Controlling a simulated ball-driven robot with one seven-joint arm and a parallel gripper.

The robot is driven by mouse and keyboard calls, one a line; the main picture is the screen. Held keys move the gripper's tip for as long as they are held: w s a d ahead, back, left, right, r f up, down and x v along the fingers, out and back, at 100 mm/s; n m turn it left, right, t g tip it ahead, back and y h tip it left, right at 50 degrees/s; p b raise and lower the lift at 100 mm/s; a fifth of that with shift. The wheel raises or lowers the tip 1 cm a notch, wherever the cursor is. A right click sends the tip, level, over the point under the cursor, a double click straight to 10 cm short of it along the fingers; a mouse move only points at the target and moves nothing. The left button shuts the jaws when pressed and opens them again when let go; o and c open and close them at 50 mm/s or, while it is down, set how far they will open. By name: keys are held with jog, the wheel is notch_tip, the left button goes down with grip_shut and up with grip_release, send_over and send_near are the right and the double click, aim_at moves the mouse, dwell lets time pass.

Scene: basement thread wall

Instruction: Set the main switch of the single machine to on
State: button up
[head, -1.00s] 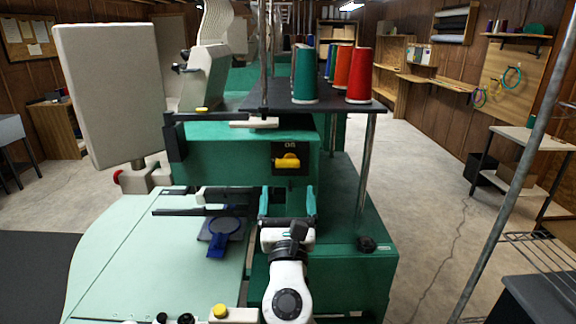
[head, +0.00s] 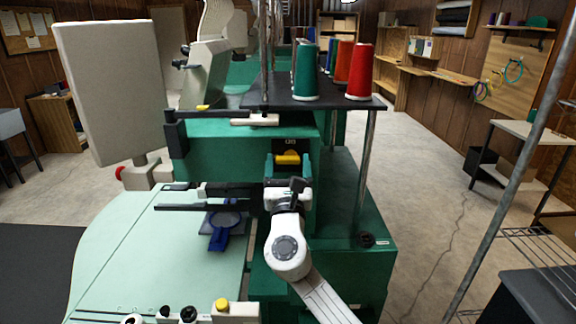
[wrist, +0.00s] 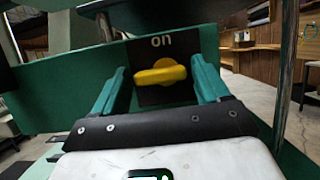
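The main switch is a yellow knob (head: 287,159) on a black plate (wrist: 178,95) on the front of the green single machine (head: 222,150). In the wrist view the yellow knob (wrist: 160,74) has its bar lying nearly level, slightly tilted, and the word "on" stands above it. My gripper (head: 288,167) is in front of the switch. It is open, with one teal finger on each side of the knob; gaps show between fingers and knob in the wrist view. The lower part of the plate is partly hidden by my gripper in the head view.
A dark shelf (head: 335,103) with several thread cones overhangs the switch, carried by a metal post (head: 366,170) on the right. A pale green table (head: 130,250) with a blue hoop part (head: 222,228) lies at left.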

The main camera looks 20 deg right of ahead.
jog(key=c, duration=0.8)
jog(key=shift+c, duration=0.2)
